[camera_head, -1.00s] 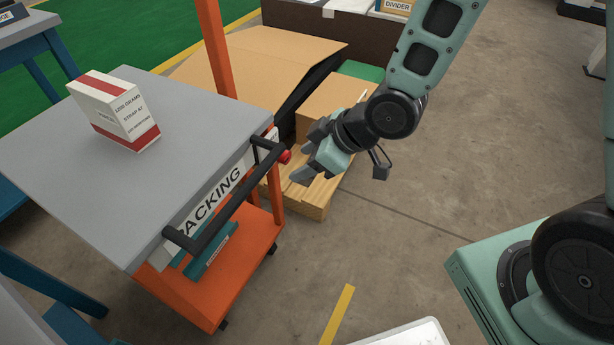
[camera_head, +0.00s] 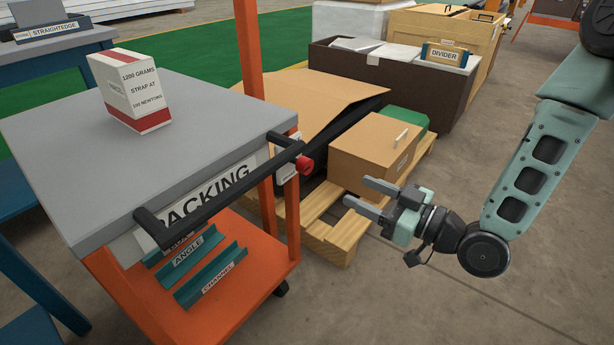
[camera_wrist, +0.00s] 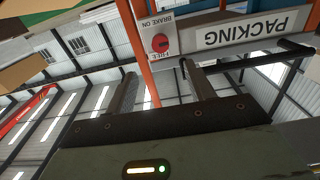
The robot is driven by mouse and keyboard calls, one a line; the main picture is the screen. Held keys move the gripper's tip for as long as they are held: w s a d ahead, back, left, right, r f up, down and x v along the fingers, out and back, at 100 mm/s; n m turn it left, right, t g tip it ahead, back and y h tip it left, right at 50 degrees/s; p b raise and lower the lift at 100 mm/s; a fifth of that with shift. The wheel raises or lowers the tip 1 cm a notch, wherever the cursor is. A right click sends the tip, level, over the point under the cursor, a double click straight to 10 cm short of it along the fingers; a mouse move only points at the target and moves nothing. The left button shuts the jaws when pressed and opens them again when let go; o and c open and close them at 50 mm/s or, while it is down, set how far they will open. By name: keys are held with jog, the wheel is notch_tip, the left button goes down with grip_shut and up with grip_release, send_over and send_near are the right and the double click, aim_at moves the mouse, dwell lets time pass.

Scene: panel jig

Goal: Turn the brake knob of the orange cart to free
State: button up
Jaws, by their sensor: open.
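The orange cart (camera_head: 282,215) stands at the left with a grey top, a black handle and a PACKING sign. Its red brake knob (camera_head: 306,164) sits on a small plate at the cart's right front corner, beside the handle's end. In the wrist view the knob (camera_wrist: 160,43) appears on a white plate (camera_wrist: 163,22) with upside-down lettering that reads BRAKE ON; the knob's exact turn is too small to tell. My gripper (camera_head: 361,193) is open and empty, to the right of the knob and apart from it, fingers pointing left. The wrist view shows both fingers (camera_wrist: 158,80) below the knob.
A cardboard box (camera_head: 375,150) on a wooden pallet (camera_head: 335,235) lies behind my gripper. The cart's black handle (camera_head: 215,190) juts out in front of the sign. A white and red carton (camera_head: 130,90) stands on the cart top. Floor at the lower right is clear.

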aim_at(309, 168)
jog(key=b+x, duration=0.1)
jog(key=x, duration=1.3)
jog(key=shift+w+a, duration=0.15)
jog(key=shift+a, duration=0.05)
jog(key=shift+c, duration=0.3)
jog(key=c, duration=0.9)
